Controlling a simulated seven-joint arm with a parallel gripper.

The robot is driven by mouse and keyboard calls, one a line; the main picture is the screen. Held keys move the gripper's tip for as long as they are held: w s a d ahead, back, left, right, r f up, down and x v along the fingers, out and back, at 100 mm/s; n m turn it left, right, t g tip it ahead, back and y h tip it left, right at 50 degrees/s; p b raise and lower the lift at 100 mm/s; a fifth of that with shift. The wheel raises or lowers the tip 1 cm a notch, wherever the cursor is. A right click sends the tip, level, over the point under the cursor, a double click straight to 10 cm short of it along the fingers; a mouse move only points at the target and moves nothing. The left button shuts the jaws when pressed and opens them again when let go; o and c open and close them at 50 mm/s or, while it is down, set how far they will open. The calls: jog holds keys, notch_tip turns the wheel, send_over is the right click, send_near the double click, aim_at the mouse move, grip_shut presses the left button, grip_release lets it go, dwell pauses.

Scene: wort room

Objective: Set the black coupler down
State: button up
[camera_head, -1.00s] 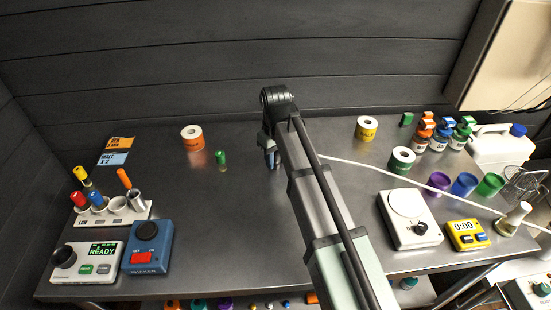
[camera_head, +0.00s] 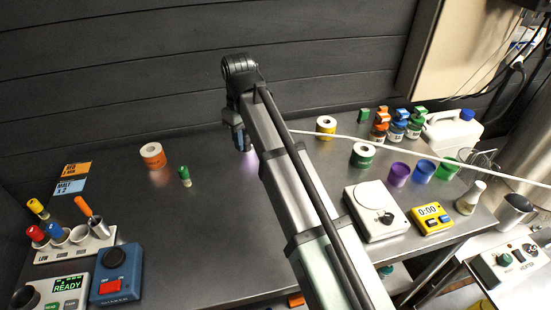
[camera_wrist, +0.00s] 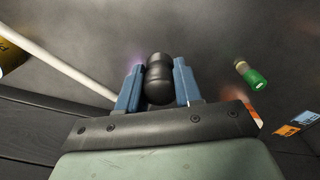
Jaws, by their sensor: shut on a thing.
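In the wrist view the black coupler (camera_wrist: 159,80) sits between the two blue fingers of my gripper (camera_wrist: 159,88), which is shut on it. The coupler is a short, dark, rounded cylinder. In the head view my gripper (camera_head: 240,138) hangs over the back middle of the grey bench (camera_head: 225,215); the coupler is hidden there by the fingers and arm. I cannot tell whether the coupler touches the bench.
A small green-capped vial (camera_head: 184,176) and an orange-labelled roll (camera_head: 152,155) stand left of my gripper. A white hose or rod (camera_head: 400,155) crosses to the right. A white scale (camera_head: 375,212) and several cups stand at right. The middle bench is clear.

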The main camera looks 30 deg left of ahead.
jog(key=w+d+m, duration=0.1)
jog(key=w+d, duration=1)
jog(key=shift+s+d+f+n, duration=0.1)
jog(key=shift+f+n, duration=0.6)
jog(key=shift+f, duration=0.9)
jog(key=shift+w+d+f+n, duration=0.1)
jog(key=shift+f+n, duration=0.6)
jog(key=shift+f, duration=0.95)
jog(key=shift+s+f+n, duration=0.1)
jog(key=shift+f+n, duration=0.6)
jog(key=shift+f, duration=0.9)
jog(key=shift+f, duration=0.1)
jog(key=o, duration=1)
jog(key=shift+o, duration=0.2)
notch_tip(320, 180, up, 12)
